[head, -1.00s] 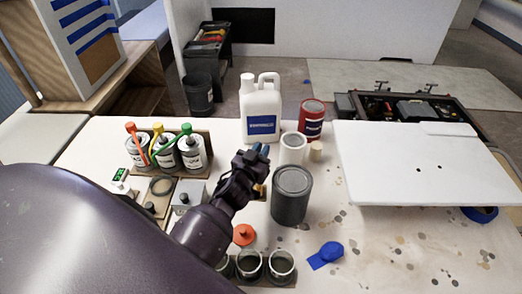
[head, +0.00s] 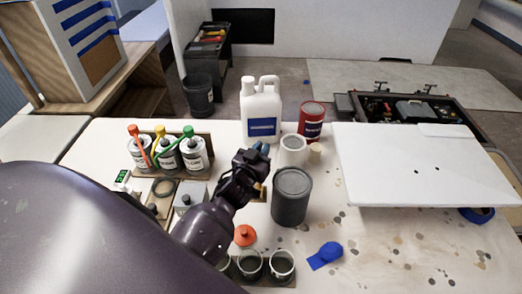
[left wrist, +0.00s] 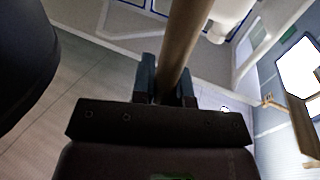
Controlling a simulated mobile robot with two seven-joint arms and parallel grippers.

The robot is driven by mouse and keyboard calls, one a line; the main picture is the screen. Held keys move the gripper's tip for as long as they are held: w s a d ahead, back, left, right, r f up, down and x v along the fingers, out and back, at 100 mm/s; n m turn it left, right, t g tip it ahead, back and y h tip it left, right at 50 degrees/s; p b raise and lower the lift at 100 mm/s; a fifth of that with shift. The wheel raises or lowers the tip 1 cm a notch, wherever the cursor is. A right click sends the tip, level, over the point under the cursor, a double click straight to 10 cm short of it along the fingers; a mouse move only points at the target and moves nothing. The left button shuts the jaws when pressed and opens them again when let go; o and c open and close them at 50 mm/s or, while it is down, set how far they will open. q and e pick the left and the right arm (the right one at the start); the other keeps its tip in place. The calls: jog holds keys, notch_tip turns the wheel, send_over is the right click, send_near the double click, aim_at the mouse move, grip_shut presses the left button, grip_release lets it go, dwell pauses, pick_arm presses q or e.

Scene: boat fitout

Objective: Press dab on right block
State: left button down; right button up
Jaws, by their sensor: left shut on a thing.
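My left gripper (head: 259,160) is over the middle of the table, just left of the grey can. In the left wrist view its fingers (left wrist: 166,86) are shut on a tan wooden stick (left wrist: 183,45), which runs up out of the picture. The stick's far end and any dab on it are not visible. No block can be clearly made out; any under the panel is hidden. My right gripper is not in view.
Around the gripper stand a grey can (head: 291,198), a white jug (head: 261,116), a red can (head: 312,122) and a white cup (head: 292,150). Several small cups (head: 280,263) and a blue scoop (head: 325,256) are in front. The front right table is clear but stained.

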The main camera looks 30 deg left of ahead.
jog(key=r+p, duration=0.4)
jog(key=p, duration=0.1)
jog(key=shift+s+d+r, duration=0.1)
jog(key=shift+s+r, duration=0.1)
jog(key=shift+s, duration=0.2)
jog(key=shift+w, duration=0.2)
dwell(0.3)
